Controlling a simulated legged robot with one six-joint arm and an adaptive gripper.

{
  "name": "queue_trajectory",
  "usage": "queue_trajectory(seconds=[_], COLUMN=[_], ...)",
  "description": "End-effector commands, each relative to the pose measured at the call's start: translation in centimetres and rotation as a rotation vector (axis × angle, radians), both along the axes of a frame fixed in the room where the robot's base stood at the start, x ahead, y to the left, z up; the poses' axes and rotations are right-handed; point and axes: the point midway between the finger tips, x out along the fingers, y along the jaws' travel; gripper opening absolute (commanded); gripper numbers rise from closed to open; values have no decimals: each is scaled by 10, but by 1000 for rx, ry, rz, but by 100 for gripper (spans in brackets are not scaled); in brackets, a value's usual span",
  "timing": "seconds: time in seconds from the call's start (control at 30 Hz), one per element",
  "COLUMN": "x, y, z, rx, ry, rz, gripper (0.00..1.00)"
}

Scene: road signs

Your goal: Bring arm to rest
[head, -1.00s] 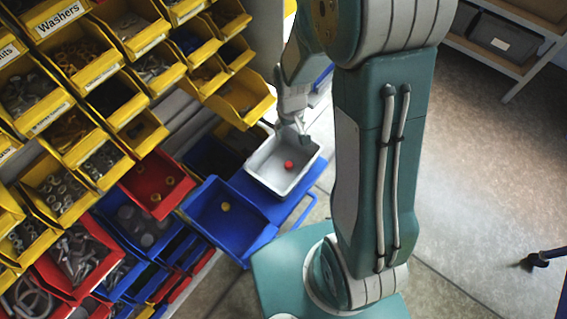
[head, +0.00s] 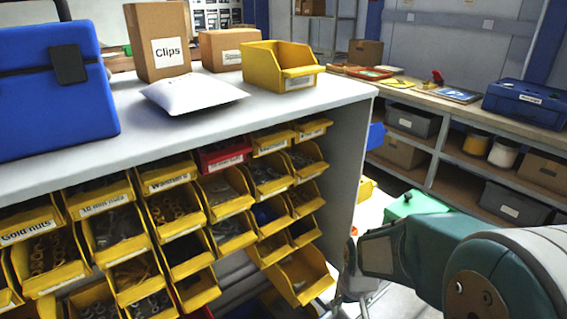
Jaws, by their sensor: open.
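My arm enters at the lower right in teal, grey and white, bent at a large round joint. My gripper (head: 362,296) shows only in part at the bottom edge, right of the yellow bins. It is open and I see nothing in it. Its fingertips are partly cut off by the frame edge.
A grey-topped rack (head: 340,93) of yellow part bins (head: 302,275) stands left of my arm, close to the gripper. On top are a blue case (head: 55,100), a "Clips" box (head: 158,40), a white pouch (head: 195,92) and an empty yellow bin (head: 280,65). A workbench (head: 440,103) stands behind.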

Motion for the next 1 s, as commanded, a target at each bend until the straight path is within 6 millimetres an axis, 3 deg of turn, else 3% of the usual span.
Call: queue_trajectory(seconds=[0.03, 0.2, 0.5, 0.8, 1.0], x=[-4, -23, -72, -122, -133], y=[0, 0, 0, 0, 0], z=[18, 66, 134, 174, 179], rx=[0, 1, 8, 16, 18], ry=[-31, -112, -255, -376, -396], rz=[-4, -20, -49, -75, -81], gripper=[76, 76, 76, 76, 76])
